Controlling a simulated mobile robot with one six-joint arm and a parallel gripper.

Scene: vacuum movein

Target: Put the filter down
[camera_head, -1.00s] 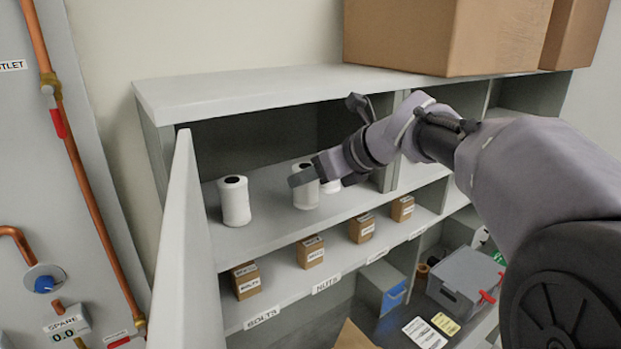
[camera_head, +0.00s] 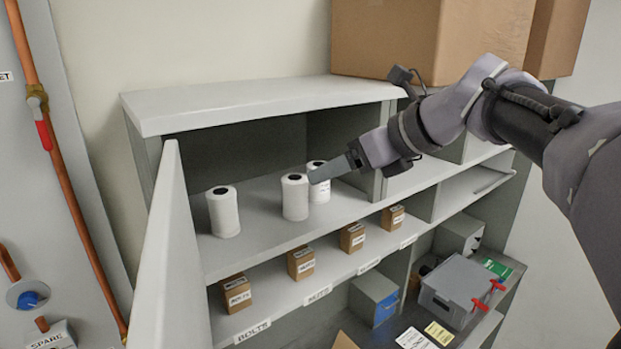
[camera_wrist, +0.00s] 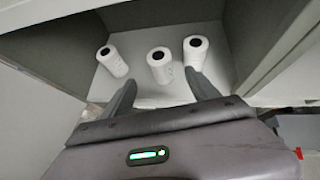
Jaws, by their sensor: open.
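Three white cylindrical filters with dark holes in their tops stand upright on the top shelf (camera_head: 262,238). The left filter (camera_head: 223,211) stands apart; the middle filter (camera_head: 295,197) and the right filter (camera_head: 320,184) are close together in the head view. In the wrist view the left (camera_wrist: 116,64), middle (camera_wrist: 161,70) and right (camera_wrist: 196,54) filters stand beyond my fingers. My gripper (camera_head: 318,174) is open and empty, to the right of the middle filter and partly in front of the right one. The wrist view shows its fingers (camera_wrist: 160,92) spread apart.
An open cabinet door (camera_head: 172,255) stands at the left of the shelf. Small labelled boxes (camera_head: 301,264) line the shelf below. A large cardboard box (camera_head: 430,40) sits on the cabinet top. A grey bin (camera_head: 458,285) stands low at the right.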

